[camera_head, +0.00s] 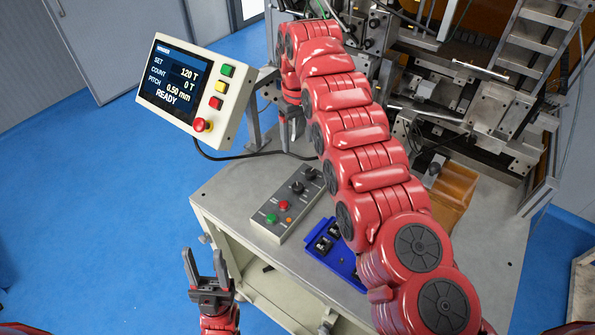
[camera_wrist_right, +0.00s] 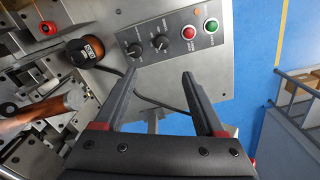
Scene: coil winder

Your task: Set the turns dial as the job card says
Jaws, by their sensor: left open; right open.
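The grey control box (camera_head: 288,205) on the bench carries two black dials, one nearer (camera_head: 297,187) and one farther (camera_head: 310,173). In the right wrist view the same dials show as a left one (camera_wrist_right: 134,50) and a right one (camera_wrist_right: 160,43); their markings are too small to read. My right gripper (camera_head: 290,138) is open and points down above and behind the box; its empty fingers (camera_wrist_right: 158,74) are apart from the dials. My left gripper (camera_head: 207,262) is open and empty, in front of the bench. I cannot make out a job card. The screen (camera_head: 175,85) reads SET 120 T, COUNT 0 T, PITCH 0.50 mm, READY.
Green (camera_head: 271,218) and red (camera_head: 284,205) buttons and an orange lamp sit on the box. A blue tray (camera_head: 312,246) with black parts lies right of it, partly behind my right arm. Winder machinery (camera_head: 490,110) fills the back right. The floor on the left is clear.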

